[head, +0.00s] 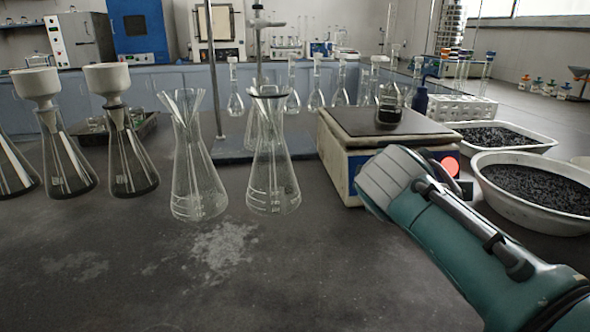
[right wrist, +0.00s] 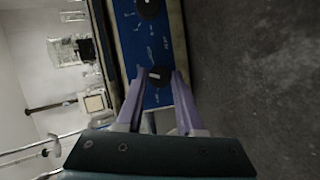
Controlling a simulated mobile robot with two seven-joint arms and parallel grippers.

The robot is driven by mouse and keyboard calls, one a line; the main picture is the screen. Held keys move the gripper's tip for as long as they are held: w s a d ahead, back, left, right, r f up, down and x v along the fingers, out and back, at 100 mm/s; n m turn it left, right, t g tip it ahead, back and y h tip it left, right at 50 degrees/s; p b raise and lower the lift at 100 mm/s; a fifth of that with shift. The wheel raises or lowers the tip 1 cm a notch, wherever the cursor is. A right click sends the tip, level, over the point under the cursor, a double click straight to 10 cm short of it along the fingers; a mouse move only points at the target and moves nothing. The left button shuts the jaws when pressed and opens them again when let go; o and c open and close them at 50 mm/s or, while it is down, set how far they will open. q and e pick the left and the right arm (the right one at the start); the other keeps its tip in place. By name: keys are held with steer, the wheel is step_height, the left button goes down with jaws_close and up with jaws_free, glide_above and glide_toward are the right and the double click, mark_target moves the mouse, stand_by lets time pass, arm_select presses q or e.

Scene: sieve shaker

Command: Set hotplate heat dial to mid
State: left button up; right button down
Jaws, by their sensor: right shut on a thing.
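The hotplate (head: 342,172) stands on the bench right of centre, a cream box with a dark top plate and a blue front panel. My right arm hides most of that panel in the head view. In the right wrist view the blue panel (right wrist: 155,42) carries white markings and two black dials. My right gripper (right wrist: 157,78) has its two purple fingers on either side of the nearer dial (right wrist: 159,75), shut on it. The other dial (right wrist: 149,7) is at the top edge of the view. Which dial is heat, and its setting, cannot be read. My left gripper is not in view.
A small vessel of dark contents (head: 389,112) stands on the hotplate. A red light (head: 450,167) glows beside my right arm. Glass flasks (head: 272,180) stand to the left. Bowls of black granules (head: 540,215) stand to the right.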

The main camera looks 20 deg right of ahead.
stand_by(0.3)
steer(key=c, duration=0.5)
jaws_free()
steer(key=shift+c, duration=0.2)
steer(key=shift+s+a+r, duration=0.1)
steer(key=shift+s+r, duration=0.05)
steer(key=p+v, duration=0.3)
steer(key=v, duration=0.6)
steer(key=shift+s+p, duration=0.15)
steer(key=shift+p, duration=0.25)
steer(key=shift+a+r, duration=0.1)
steer(key=shift+r, duration=0.05)
